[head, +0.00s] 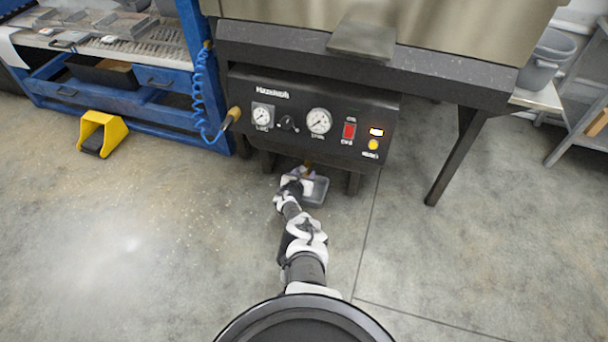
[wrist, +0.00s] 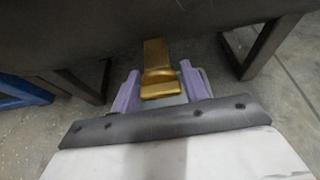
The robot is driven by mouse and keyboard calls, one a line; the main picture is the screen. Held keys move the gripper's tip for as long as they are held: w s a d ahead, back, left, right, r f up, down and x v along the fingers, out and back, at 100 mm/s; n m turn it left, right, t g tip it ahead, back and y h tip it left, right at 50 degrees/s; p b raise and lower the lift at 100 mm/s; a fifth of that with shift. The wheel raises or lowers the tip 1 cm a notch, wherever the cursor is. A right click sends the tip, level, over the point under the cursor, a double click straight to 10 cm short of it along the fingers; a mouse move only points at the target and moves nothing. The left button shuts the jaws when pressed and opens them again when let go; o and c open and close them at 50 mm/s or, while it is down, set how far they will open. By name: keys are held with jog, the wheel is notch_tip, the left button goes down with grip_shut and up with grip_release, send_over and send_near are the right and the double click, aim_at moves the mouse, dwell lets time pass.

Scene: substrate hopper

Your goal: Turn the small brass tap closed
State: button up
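The small brass tap (wrist: 158,86) hangs under the dark machine body, near the middle of the wrist view. In the head view a bit of the brass tap (head: 308,163) shows below the control panel, largely hidden by my gripper (head: 300,177). In the wrist view my gripper (wrist: 160,69) has its two purple fingers apart, one on each side of the tap's handle. It looks open, with narrow gaps beside the brass; I see no clear contact.
A grey tray (head: 318,192) sits on the floor below the tap. The control panel (head: 310,122) with gauges and a red switch hangs above my gripper. Dark machine legs (wrist: 252,50) stand on both sides. A yellow pedal (head: 103,133) is at the left. Open floor surrounds my arm.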

jog(key=c, duration=0.5)
jog(key=shift+f+m+y, duration=0.15)
jog(key=shift+m+y, duration=0.45)
jog(key=shift+m, duration=0.2)
jog(key=shift+c, duration=0.2)
jog(key=shift+t, duration=0.3)
jog(key=o, duration=1)
jog(key=shift+r, duration=0.2)
